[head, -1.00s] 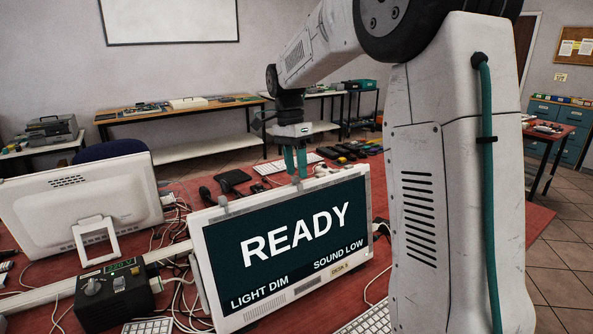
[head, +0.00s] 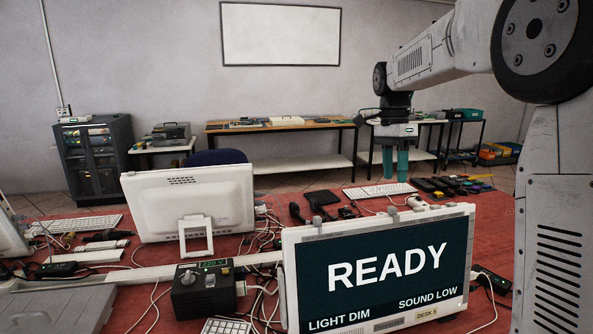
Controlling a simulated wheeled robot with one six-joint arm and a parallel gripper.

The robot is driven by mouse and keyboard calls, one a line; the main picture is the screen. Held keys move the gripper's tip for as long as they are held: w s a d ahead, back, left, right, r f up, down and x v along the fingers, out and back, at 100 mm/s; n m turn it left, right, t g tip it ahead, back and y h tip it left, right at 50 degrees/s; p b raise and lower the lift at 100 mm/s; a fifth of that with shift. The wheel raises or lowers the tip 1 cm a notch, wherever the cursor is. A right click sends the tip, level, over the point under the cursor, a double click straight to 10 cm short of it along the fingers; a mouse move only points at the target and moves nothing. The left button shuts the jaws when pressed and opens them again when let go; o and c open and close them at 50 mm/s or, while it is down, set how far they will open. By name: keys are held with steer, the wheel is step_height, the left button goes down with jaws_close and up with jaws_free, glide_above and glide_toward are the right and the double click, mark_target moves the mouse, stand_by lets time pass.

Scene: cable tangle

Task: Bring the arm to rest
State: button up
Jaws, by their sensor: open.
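My gripper (head: 395,162) hangs at the end of my arm, pointing down, in the upper right of the head view. Its two teal fingers are apart, with nothing between them. It is above the far part of the red table (head: 330,258), behind the monitor (head: 385,265) as seen from here. The monitor's screen reads READY, LIGHT DIM and SOUND LOW, with a DESK label on its lower frame. My arm comes in from the right edge.
A second monitor (head: 188,203) stands with its back to me. A black power box (head: 203,290) sits among loose white cables at the front. Keyboards (head: 379,190) and small dark devices lie on the table. A cabinet (head: 95,155) and benches line the wall.

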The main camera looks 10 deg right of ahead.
steer(key=f+n, duration=0.1)
steer(key=n, duration=0.1)
steer(key=s+f+n, duration=0.1)
steer(key=n, duration=0.1)
steer(key=shift+s+a+f, duration=0.1)
steer(key=shift+a+f, duration=0.1)
steer(key=shift+f, duration=0.2)
steer(key=shift+s+a+f+n, duration=0.15)
steer(key=shift+s+a+n, duration=0.05)
steer(key=shift+s+n, duration=0.25)
steer(key=shift+s+a+f+n, duration=0.2)
steer(key=shift+s+n, duration=0.15)
steer(key=shift+s, duration=0.2)
steer(key=s+a+f+n+t, duration=0.1)
steer(key=s+a+n, duration=0.2)
steer(key=s, duration=0.6)
steer(key=s+a+f+n+t, duration=0.1)
steer(key=s+a+n, duration=0.3)
steer(key=s, duration=0.6)
steer(key=s+a+f+n+t, duration=0.1)
steer(key=s+a+n, duration=0.3)
steer(key=s, duration=0.6)
steer(key=shift+f+n+t, duration=0.4)
steer(key=shift+f+n, duration=0.3)
steer(key=shift+f, duration=0.2)
